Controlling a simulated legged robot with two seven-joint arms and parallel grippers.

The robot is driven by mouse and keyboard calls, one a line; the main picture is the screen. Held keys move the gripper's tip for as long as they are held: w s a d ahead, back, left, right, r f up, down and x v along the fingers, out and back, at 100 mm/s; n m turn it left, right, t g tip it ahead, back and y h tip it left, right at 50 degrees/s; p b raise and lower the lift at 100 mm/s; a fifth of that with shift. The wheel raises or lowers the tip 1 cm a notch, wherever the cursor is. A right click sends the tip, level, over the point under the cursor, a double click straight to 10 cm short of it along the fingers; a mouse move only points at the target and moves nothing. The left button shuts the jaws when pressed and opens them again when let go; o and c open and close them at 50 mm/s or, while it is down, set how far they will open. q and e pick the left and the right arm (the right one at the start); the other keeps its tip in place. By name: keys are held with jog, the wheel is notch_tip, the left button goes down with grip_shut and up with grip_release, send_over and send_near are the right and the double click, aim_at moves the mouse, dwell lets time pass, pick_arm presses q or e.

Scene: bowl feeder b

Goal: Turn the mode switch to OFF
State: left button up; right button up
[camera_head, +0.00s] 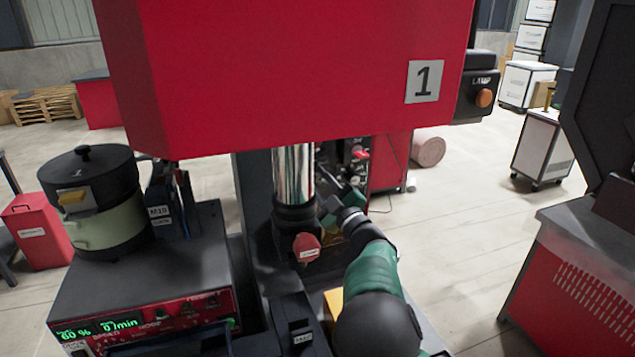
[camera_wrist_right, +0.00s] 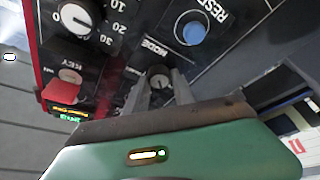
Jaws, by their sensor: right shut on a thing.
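The mode switch (camera_wrist_right: 158,75) is a small round knob with a light pointer mark, beside the word MODE on a dark panel in the right wrist view. My right gripper (camera_wrist_right: 160,86) has one finger on each side of it and is shut on the knob. Which position the pointer marks cannot be read, as the fingers and the gripper body cover part of the labels. My left gripper is not in view.
In the head view, the chrome column (camera_head: 294,175) and red housing (camera_head: 280,75) stand close to my right arm.

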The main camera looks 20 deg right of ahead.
jog(key=shift+d+f, duration=0.15)
jog(key=shift+f, duration=0.15)
grip_shut()
